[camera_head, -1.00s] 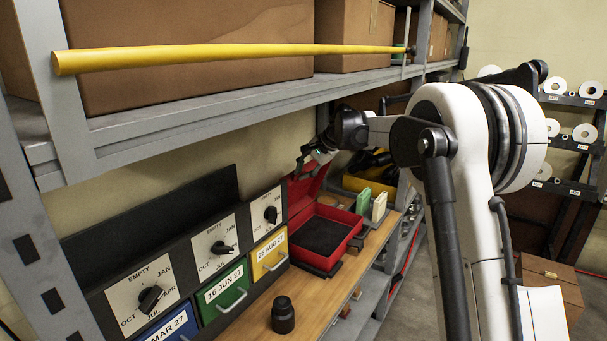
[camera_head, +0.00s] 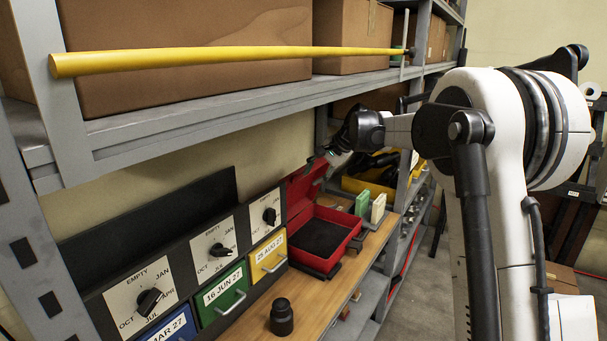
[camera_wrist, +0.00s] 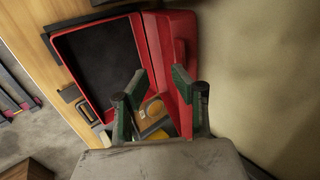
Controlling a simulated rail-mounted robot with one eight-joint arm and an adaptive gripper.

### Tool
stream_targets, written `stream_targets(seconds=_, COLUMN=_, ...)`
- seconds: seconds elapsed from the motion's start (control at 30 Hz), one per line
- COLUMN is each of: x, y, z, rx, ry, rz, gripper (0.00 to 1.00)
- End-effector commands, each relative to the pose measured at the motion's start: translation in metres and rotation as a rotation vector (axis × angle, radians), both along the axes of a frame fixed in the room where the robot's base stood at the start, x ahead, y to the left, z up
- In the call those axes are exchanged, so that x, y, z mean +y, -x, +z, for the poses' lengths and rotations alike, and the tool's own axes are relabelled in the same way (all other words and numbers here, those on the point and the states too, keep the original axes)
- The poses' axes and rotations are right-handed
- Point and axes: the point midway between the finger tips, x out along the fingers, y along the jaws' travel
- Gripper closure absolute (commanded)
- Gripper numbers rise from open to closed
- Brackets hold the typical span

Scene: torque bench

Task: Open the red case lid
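The red case (camera_head: 352,243) sits on the wooden bench, open, with a dark lining inside. Its lid (camera_head: 301,190) stands raised on the wall side, roughly upright. The wrist view shows the case's rim (camera_wrist: 100,119) at left and the lid (camera_wrist: 181,58) at its right. My gripper (camera_head: 316,163) is at the lid's upper edge in the head view. In the wrist view its two green-padded fingers (camera_wrist: 158,82) are spread apart, with nothing visibly clamped between them. The fingertips overlap the lid in the picture; whether they touch it I cannot tell.
Dial panels with blue, green (camera_head: 221,297) and yellow (camera_head: 268,256) drawers stand left of the case. A black cylinder (camera_head: 282,317) is on the bench front. Green and cream blocks (camera_head: 378,208) and a yellow bin (camera_head: 369,190) lie beyond. A shelf with a yellow pole (camera_head: 230,57) hangs above.

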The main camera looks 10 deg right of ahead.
Motion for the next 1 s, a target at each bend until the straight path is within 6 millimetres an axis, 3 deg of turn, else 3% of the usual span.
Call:
stream_targets(seconds=0.2, x=-0.034, y=0.032, z=0.0, rx=0.0, ry=-0.001, rz=-0.002, gripper=0.75)
stream_targets(seconds=0.4, x=-0.052, y=0.049, z=0.0, rx=-0.001, ry=0.0, rz=-0.001, gripper=0.75)
stream_targets(seconds=0.83, x=-0.059, y=0.056, z=0.0, rx=-0.001, ry=-0.001, rz=0.0, gripper=0.75)
stream_targets(seconds=1.0, x=-0.055, y=0.053, z=-0.009, rx=-0.022, ry=-0.036, rz=0.008, gripper=0.98)
